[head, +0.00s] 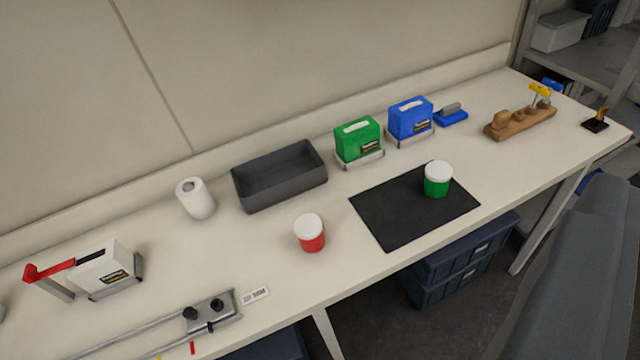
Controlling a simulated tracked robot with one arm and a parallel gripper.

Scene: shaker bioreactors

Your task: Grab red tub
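The red tub (312,243) has a white lid and stands upright on the white bench (270,285), in the middle of the head view. It stands to the left of a black mat (395,232) and in front of a dark grey bin. Nothing touches it. My gripper does not show in the head view.
A green tub (437,182) stands on the mat. The grey bin (262,196), a white roll (196,199), a green box (357,138) and a blue box (410,118) line the back. A metal device (212,310) lies front left. The bench around the red tub is clear.

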